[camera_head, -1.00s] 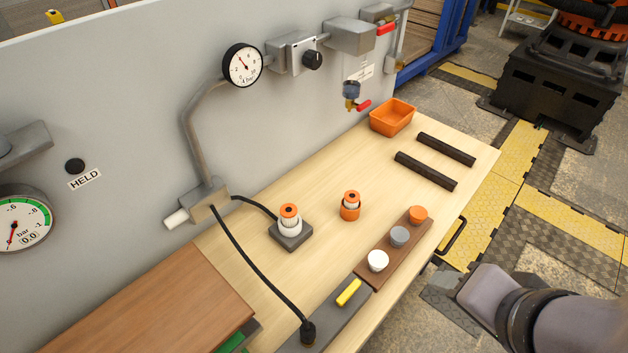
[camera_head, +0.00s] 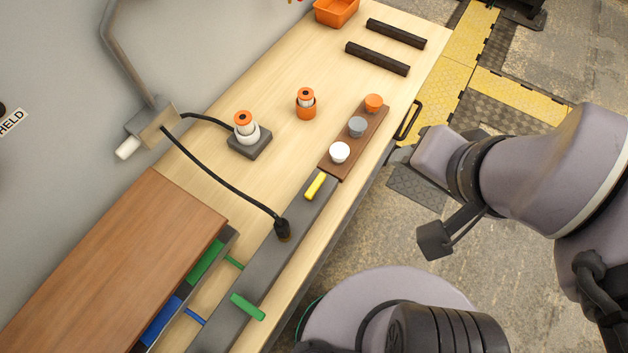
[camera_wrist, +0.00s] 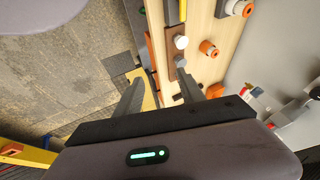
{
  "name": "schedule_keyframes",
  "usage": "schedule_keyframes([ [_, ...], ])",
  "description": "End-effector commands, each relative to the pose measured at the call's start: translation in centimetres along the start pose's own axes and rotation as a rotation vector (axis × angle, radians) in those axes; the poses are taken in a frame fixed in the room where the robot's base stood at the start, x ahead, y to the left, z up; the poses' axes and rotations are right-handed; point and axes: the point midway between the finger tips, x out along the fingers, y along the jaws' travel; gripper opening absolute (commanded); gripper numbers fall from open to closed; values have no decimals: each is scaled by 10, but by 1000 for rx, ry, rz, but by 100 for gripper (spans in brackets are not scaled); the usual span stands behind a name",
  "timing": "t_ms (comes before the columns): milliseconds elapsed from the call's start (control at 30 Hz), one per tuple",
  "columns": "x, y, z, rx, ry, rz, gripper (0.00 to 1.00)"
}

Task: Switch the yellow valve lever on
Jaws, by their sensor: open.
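The yellow valve lever (camera_head: 316,187) lies on a long dark grey strip (camera_head: 268,262) along the bench's front part, just before the brown cup board. It appears in line with the strip. In the wrist view a small yellow piece (camera_wrist: 183,10) at the top edge looks like the same lever. My gripper (camera_wrist: 160,86) is open and empty in the wrist view, its two dark fingers well apart and not touching the lever.
A brown board (camera_head: 335,162) with white, grey and orange cups stands beyond the lever. A black cable plug (camera_head: 283,229) stands on the strip on the near side. A green handle (camera_head: 247,306) sticks out closer to me.

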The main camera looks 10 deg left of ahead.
Motion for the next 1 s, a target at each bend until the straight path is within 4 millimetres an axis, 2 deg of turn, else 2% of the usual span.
schedule_keyframes([
  [33,-1,-4,-3,-23,-15,2,34],
  [133,-1,-25,-14,-157,-99,19,14],
  [200,5,-50,-25,-321,-195,37,0],
  [267,15,-75,-32,-488,-285,54,0],
  [367,42,-119,-32,-771,-430,78,0],
  [500,88,-171,-8,-1136,-608,107,0],
  [600,117,-194,15,-1334,-701,124,0],
  [700,136,-206,35,-1460,-761,135,0],
  [800,146,-211,45,-1521,-788,141,0],
  [1000,149,-211,47,-1532,-793,142,0],
])
